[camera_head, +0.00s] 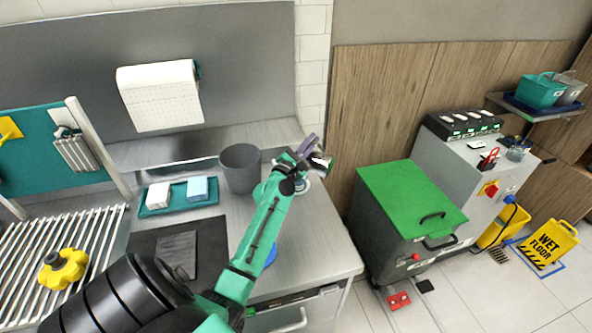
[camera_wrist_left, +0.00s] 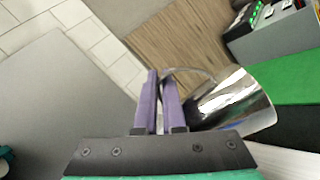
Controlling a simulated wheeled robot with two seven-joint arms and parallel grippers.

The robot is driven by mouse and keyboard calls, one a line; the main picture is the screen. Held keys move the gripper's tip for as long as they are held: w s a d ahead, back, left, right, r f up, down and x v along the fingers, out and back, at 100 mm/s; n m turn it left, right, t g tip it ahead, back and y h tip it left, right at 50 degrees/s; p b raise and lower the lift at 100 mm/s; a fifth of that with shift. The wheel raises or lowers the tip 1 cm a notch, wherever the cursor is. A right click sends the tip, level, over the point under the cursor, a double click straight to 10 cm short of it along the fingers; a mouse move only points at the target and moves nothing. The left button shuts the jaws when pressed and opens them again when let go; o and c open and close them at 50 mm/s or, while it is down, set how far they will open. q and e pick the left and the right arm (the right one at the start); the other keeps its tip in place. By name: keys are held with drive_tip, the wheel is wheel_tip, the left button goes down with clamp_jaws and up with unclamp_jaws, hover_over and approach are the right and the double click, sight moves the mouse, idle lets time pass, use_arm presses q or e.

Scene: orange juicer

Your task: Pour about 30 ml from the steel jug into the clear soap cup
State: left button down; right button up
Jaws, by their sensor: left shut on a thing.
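My left gripper (camera_head: 312,152) is at the right end of the steel counter, with its purple fingers shut on the steel jug's handle. The shiny steel jug (camera_wrist_left: 232,105) shows to the right of the fingers in the wrist view and looks tilted there. In the head view only a small part of the jug (camera_head: 322,160) shows beside the fingertips. A small pale round thing (camera_head: 303,186) sits on the counter just below the gripper, partly hidden by it. I cannot tell whether it is the clear soap cup. No liquid can be made out. My right gripper is not in view.
A grey bin (camera_head: 240,168) stands left of the gripper, beside a teal tray (camera_head: 155,211) with two blocks. A dark mat (camera_head: 212,240) lies in front. A green-lidded box (camera_head: 410,195) stands right of the counter. The counter's right front is bare.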

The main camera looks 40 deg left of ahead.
use_arm(q)
drive_tip(key=shift+a+r+n, duration=0.15)
drive_tip(key=shift+a+n, duration=0.15)
drive_tip(key=shift+n, duration=0.2)
